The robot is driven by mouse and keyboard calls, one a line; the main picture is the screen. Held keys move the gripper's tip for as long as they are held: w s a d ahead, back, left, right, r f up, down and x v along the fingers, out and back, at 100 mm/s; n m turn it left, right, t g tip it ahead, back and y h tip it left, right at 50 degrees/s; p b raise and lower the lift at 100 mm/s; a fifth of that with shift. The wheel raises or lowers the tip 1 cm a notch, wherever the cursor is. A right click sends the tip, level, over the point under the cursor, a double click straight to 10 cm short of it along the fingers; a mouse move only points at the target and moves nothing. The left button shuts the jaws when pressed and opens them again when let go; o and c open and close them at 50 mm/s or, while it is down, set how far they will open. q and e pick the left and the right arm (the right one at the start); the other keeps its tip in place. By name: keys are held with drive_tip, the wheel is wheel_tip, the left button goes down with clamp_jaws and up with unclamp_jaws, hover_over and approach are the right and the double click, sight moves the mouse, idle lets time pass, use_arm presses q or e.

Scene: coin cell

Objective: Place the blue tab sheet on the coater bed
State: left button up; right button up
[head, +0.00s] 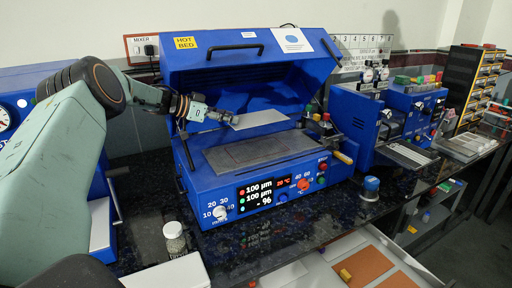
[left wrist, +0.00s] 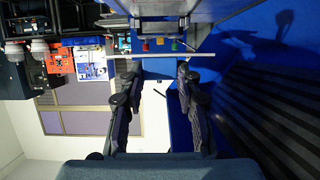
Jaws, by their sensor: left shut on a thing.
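A thin pale grey sheet (head: 262,119) is held above the coater bed; I cannot make out a blue tab on it. My left gripper (head: 217,114) is shut on the sheet's left edge. In the left wrist view the sheet (left wrist: 160,54) shows edge-on as a thin line across the tips of my left gripper (left wrist: 158,78). The coater bed (head: 222,157) is a flat grey plate with a faint red outline, in the blue coater under its raised lid (head: 225,60). The sheet is apart from the bed. My right gripper is not in view.
The raised lid and its handle (head: 235,49) overhang the bed. A small lidded jar (head: 174,238) stands at the front left of the counter and a blue knob-like piece (head: 370,186) at the right. Other blue machines (head: 412,110) stand to the right.

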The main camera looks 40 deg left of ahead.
use_arm(q)
wheel_tip(320, 180, down, 5)
drive_tip(key=shift+w+d+f+b, duration=0.1)
drive_tip(key=shift+d+b, duration=0.05)
drive_tip(key=shift+b, duration=0.75)
drive_tip(key=shift+s+d+f, duration=0.1)
drive_tip(key=shift+s+f, duration=0.1)
drive_tip(key=shift+f, duration=0.3)
drive_tip(key=f, duration=0.1)
drive_tip(key=f+b, duration=0.1)
drive_tip(key=f, duration=0.1)
drive_tip(key=shift+w+a+f, duration=0.2)
drive_tip(key=shift+f, duration=0.05)
drive_tip(key=shift+d+f+b, duration=0.1)
drive_tip(key=shift+f+b, duration=0.2)
drive_tip(key=shift+b, duration=0.05)
drive_tip(key=shift+r, duration=0.2)
